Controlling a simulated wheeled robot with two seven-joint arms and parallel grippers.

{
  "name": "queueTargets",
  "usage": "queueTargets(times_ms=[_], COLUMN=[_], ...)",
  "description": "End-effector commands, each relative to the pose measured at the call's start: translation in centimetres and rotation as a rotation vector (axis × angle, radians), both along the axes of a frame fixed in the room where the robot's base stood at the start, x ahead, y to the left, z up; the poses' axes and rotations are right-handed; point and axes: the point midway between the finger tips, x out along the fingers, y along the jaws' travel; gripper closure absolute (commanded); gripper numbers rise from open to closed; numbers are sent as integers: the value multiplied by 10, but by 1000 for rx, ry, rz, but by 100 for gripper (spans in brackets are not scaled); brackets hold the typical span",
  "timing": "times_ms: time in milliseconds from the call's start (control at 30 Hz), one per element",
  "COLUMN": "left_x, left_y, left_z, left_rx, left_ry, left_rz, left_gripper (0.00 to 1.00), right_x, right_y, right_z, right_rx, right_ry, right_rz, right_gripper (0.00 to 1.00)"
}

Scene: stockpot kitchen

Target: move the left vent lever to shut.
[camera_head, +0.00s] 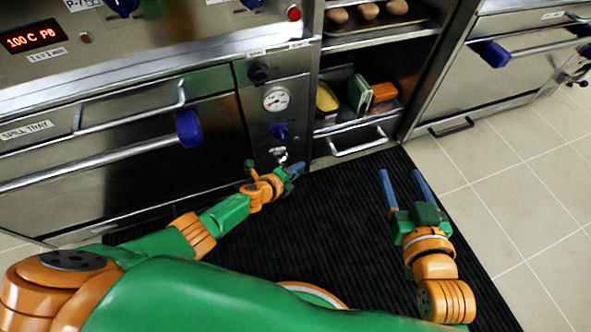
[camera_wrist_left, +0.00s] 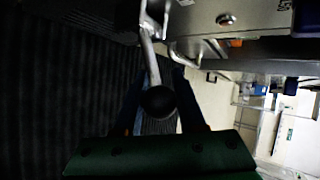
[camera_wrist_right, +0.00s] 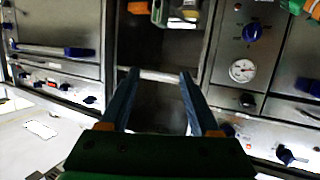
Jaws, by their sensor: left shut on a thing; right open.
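The vent lever (camera_wrist_left: 151,62) is a pale metal rod ending in a black ball knob (camera_wrist_left: 158,101). In the left wrist view the knob sits between the fingers of my left gripper (camera_wrist_left: 157,92), which is shut on it. In the head view my left gripper (camera_head: 291,172) is at the foot of the narrow steel panel (camera_head: 261,114), and a bright metal part of the lever (camera_head: 281,154) shows just above it. The fingers hide the knob there. My right gripper (camera_head: 401,175) is open and empty over the dark mat.
The panel carries a gauge (camera_head: 276,98) and a blue knob (camera_head: 279,131). To its right is an open compartment with a pulled-out drawer (camera_head: 352,138) whose handle juts out. An oven door with a blue-ended bar (camera_head: 188,128) is left. The ribbed mat (camera_head: 345,210) is clear.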

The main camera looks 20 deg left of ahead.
Motion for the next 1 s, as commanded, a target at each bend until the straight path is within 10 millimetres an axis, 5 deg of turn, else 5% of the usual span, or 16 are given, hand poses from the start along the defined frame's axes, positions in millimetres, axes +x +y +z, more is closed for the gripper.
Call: queueTargets(times_ms=[533, 567, 667, 1000], left_x=[2, 2, 2, 0], left_y=[0, 0, 0, 0], left_z=[2, 2, 2, 2], left_rx=[-6, -6, -5, -4], left_ry=[1, 1, 1, 4], left_rz=[2, 2, 1, 1], left_gripper=[100, 58, 31, 31], right_x=[-4, -4, -4, -5], right_y=[-2, -2, -2, -3], right_z=[-10, -10, -10, -12], right_rx=[-11, -11, -11, -15], right_ry=[57, 56, 56, 69], right_rz=[-4, -4, -4, -5], right_gripper=[37, 37, 37, 37])
